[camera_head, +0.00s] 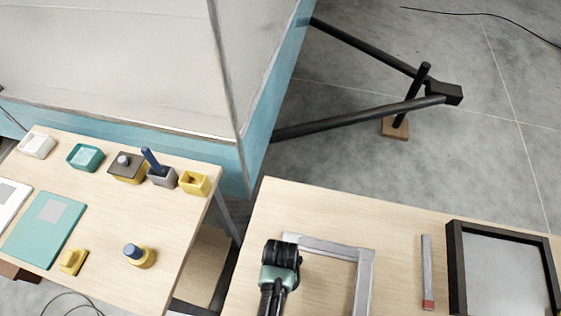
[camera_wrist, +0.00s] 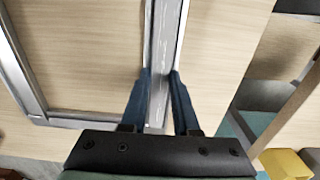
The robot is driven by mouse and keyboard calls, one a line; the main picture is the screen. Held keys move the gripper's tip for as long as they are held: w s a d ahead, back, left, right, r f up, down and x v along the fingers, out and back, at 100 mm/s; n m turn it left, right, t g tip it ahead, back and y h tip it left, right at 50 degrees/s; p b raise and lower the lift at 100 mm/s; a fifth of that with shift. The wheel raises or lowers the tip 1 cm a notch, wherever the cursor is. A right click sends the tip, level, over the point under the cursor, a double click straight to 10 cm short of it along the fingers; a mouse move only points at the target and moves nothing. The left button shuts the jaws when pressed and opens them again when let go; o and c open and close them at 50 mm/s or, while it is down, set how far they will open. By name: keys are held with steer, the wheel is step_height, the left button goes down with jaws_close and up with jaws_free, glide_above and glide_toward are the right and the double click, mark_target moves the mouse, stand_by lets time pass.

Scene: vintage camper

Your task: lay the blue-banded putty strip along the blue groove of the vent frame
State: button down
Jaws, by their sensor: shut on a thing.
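The grey vent frame (camera_head: 365,270) lies on the right-hand table. In the wrist view, its bars (camera_wrist: 22,68) show at the left and run down to a corner. My gripper (camera_head: 280,262) is over the frame's left side. In the wrist view, my gripper's blue fingers (camera_wrist: 159,75) are on either side of a pale grey putty strip (camera_wrist: 168,45), and they are shut on it. The strip runs along the frame's bar; whether it sits in a groove or just above, I cannot tell. No blue band or blue groove shows in either view.
A grey strip with a red end (camera_head: 427,270) lies right of the frame. A black-rimmed panel (camera_head: 457,270) lies at far right. The left-hand table (camera_head: 115,200) holds several small blocks and boxes. A gap separates the tables. Bare tabletop (camera_head: 400,225) shows between frame and red-ended strip.

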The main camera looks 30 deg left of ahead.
steer(key=c, duration=0.6)
jaws_free()
step_height(320, 180, up, 13)
steer(key=shift+f+b, duration=0.1)
steer(key=shift+b, duration=0.4)
